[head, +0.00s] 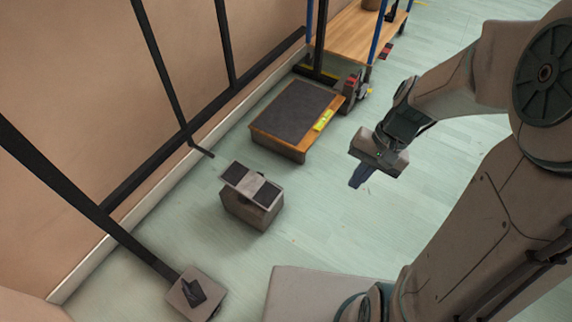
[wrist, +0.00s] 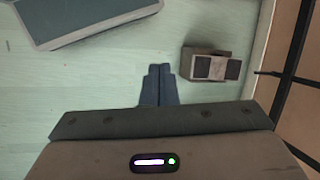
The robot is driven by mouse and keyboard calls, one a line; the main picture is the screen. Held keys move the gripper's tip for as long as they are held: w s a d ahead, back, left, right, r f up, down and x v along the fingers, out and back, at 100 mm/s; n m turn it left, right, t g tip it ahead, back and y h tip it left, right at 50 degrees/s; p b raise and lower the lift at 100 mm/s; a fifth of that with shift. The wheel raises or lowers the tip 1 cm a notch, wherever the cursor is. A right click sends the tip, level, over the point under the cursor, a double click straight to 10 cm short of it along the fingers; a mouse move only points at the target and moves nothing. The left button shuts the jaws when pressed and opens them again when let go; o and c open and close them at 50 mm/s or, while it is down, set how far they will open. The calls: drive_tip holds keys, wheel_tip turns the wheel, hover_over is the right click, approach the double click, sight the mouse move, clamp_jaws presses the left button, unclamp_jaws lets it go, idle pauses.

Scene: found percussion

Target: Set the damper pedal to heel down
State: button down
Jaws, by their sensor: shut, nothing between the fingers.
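The damper pedal appears to be the grey box (head: 250,208) on the floor, topped by a pale plate with two dark pads (head: 252,183). In the head view the plate looks tilted, its left end lifted off the box and its right end lower. It also shows right of centre in the wrist view (wrist: 210,66), seen from above. My gripper (head: 357,183) points down in the air to the right of the pedal, apart from it. Its fingers (wrist: 159,70) are together and empty. Which end of the plate is the heel cannot be told.
A small grey base with a black lever (head: 194,291) stands nearer, at lower left. A low wooden platform with a dark top (head: 290,110) and a yellow level (head: 324,120) lie farther back. A black frame (head: 160,75) lines the wall. Floor between gripper and pedal is clear.

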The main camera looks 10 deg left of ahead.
drive_tip(key=w+a+f+m+y+b, duration=0.1)
drive_tip(key=w+a+f+m+y, duration=0.35)
drive_tip(key=f, duration=0.55)
drive_tip(key=w+a+f+m+y, duration=0.4)
drive_tip(key=w+a+f+y, duration=0.1)
drive_tip(key=f, duration=0.5)
wheel_tip(320, 180, down, 23)
drive_tip(key=w+a+m+t+y+b, duration=0.1)
drive_tip(key=m+t+y, duration=0.1)
drive_tip(key=m+t, duration=0.6)
drive_tip(key=m, duration=0.4)
drive_tip(key=shift+a+f+t, duration=0.15)
drive_tip(key=shift+a+t, duration=0.2)
drive_tip(key=shift+t, duration=0.05)
drive_tip(key=shift+a, duration=0.1)
drive_tip(key=b+x, duration=0.3)
drive_tip(key=x, duration=0.7)
drive_tip(key=shift+b, duration=0.35)
